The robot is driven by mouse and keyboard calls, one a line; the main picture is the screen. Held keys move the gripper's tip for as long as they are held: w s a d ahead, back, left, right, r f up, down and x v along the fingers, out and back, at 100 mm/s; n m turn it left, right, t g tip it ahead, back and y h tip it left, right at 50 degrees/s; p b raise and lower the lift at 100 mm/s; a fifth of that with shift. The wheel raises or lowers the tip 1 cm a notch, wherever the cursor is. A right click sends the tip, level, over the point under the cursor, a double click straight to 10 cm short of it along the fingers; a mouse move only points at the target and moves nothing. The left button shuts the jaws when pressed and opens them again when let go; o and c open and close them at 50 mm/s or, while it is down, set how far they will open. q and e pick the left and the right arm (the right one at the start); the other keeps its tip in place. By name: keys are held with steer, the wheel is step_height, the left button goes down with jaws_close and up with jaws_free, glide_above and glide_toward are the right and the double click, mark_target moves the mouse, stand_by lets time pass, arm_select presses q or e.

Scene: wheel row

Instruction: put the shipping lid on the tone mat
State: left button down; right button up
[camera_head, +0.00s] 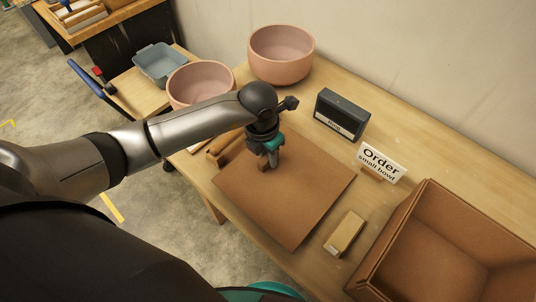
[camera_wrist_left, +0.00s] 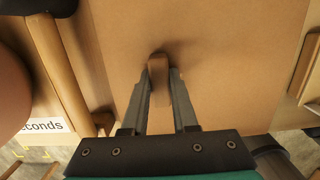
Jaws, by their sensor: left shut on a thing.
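The shipping lid (camera_head: 305,190) is a flat brown cardboard square over the table's near edge, in the middle of the head view. It also fills most of the left wrist view (camera_wrist_left: 235,70). My left gripper (camera_head: 266,164) points down at the lid's upper left part and is shut on a small brown grip tab on its top, seen between the fingers in the left wrist view (camera_wrist_left: 160,72). I cannot tell whether the lid rests on the table or hangs just above it. I cannot make out the tone mat; the lid may cover it. My right gripper is out of view.
An open cardboard box (camera_head: 425,235) stands at right. A wooden block (camera_head: 344,233) lies between lid and box. An "Order small bowl" sign (camera_head: 381,162) and a dark device (camera_head: 342,113) stand behind. Pink bowls (camera_head: 281,53) (camera_head: 200,82) and a grey bin (camera_head: 160,63) are further back.

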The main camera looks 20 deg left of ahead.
arm_select(q)
steer(key=shift+f, duration=0.2)
steer(key=c, duration=0.7)
jaws_free()
steer(key=shift+r, duration=0.1)
steer(key=shift+r, duration=0.15)
steer(key=r, duration=0.4)
steer(key=s+r+p, duration=0.1)
steer(key=r, duration=0.3)
steer(key=r+p, duration=0.1)
steer(key=r, duration=0.3)
steer(key=shift+s+a, duration=0.15)
steer(key=shift+a, duration=0.15)
